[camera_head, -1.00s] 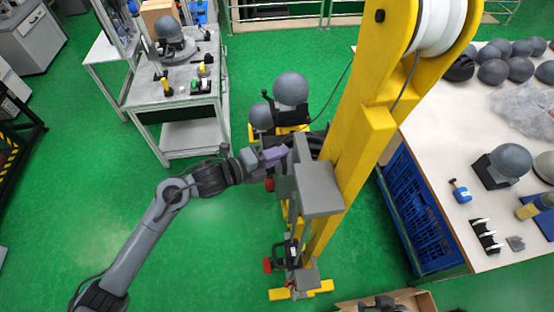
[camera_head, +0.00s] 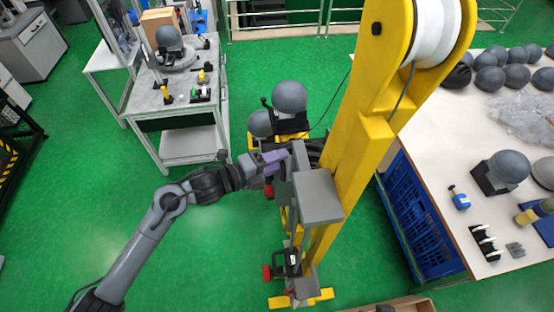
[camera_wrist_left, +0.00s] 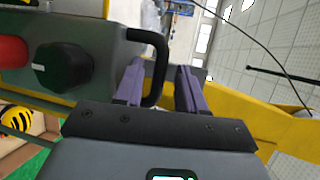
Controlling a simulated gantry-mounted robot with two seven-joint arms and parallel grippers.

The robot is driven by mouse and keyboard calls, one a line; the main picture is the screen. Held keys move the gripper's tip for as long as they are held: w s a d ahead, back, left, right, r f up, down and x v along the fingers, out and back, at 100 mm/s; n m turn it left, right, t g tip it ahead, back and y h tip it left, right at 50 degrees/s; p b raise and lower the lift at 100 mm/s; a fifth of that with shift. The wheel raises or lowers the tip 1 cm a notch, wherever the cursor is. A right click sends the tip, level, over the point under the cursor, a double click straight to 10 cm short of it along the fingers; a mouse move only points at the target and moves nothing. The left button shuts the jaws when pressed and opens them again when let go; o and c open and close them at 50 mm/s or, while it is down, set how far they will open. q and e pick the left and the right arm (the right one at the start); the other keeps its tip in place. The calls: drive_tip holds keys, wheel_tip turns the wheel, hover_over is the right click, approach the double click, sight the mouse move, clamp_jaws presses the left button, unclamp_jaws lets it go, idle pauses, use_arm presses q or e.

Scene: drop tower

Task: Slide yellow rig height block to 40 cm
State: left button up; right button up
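The yellow rig (camera_head: 350,160) stands upright right of centre in the head view. A grey block (camera_head: 318,195) sits on the rig's column; I take it for the height block. My left gripper (camera_head: 277,160), with purple fingers, is at the block's upper left side. In the left wrist view, a grey housing (camera_wrist_left: 88,30) carries a black handle (camera_wrist_left: 160,60). The purple fingers (camera_wrist_left: 160,88) are apart, and the handle runs between them, nearer the left finger. No firm grip on it shows. Any height scale is not readable. My right gripper is not seen.
A dark grey ball-shaped headform (camera_head: 289,96) is on the rig's far side. A white table (camera_head: 460,130) with headforms and a blue crate (camera_head: 420,215) are at right. A grey worktable (camera_head: 190,88) stands at upper left. Green floor is clear at lower left.

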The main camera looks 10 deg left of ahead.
use_arm(q)
drive_tip(key=b+v, duration=0.2)
drive_tip(key=v, duration=0.8)
drive_tip(key=shift+s+a, duration=0.2)
drive_tip(key=shift+s, duration=0.05)
